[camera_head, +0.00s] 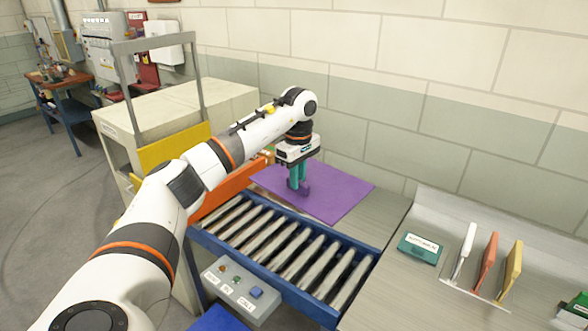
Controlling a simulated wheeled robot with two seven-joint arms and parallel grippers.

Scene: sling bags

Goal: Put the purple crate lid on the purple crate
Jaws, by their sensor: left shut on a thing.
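The purple crate lid (335,198) is a flat purple panel with a small darker purple handle near its middle. It lies roughly level beyond the roller conveyor, against the wall side. My left gripper (298,188) reaches down from above with teal fingers, shut on the lid's handle. I cannot tell whether the lid rests on something or hangs just above the surface. I do not make out the purple crate; the lid and my arm may hide it. My right gripper is not in view.
A blue-framed roller conveyor (322,305) with a control box (238,292) runs in front of the lid. An orange panel (230,190) stands left of it, partly behind my arm. A bench (400,255) at right carries a green box (419,249) and upright coloured items. A wall stands close behind.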

